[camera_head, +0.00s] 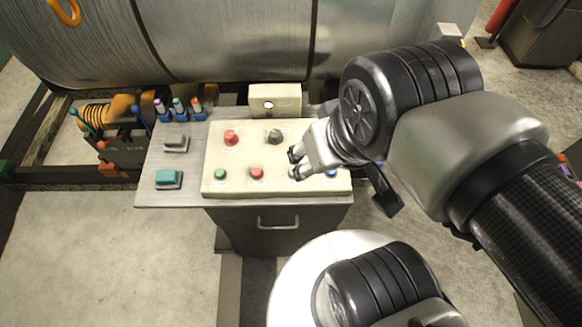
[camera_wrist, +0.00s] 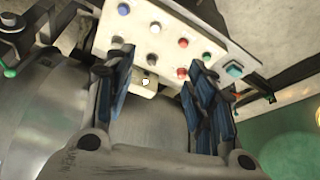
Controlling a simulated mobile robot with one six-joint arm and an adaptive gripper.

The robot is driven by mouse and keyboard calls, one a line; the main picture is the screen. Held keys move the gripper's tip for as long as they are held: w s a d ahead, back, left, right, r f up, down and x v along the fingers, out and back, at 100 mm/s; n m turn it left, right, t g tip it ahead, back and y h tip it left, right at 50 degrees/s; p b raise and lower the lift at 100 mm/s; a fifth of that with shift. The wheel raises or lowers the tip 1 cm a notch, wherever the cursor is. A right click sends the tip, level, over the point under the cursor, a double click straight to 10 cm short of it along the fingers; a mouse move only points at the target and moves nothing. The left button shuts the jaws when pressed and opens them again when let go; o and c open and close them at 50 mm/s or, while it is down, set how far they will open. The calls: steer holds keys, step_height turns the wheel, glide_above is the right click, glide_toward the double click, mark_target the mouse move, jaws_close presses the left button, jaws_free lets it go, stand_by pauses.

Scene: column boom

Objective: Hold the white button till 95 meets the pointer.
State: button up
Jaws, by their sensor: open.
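The white button (camera_wrist: 155,28) shows in the wrist view on the cream control panel (camera_head: 238,188), in a row between a blue button (camera_wrist: 124,9) and a red button (camera_wrist: 183,42). In the head view my gripper covers or nearly covers it. My gripper (camera_head: 295,163) is over the right half of the panel with its fingers apart and nothing between them. It also shows in the wrist view (camera_wrist: 160,68). I cannot tell its height above the panel. A small cream box (camera_head: 258,93) behind the panel has a round dark-and-white window; no number or pointer is readable.
The panel also carries a green button (camera_head: 219,174), a red mushroom button (camera_head: 230,137) and a dark knob (camera_head: 275,136). Teal (camera_head: 168,178) and grey (camera_head: 176,143) switches sit left of it. Several markers (camera_head: 179,108) stand behind them. A large metal drum (camera_head: 220,40) lies behind.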

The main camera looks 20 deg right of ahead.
steer(key=shift+c, duration=0.5)
jaws_close()
stand_by(0.4)
stand_by(1.2)
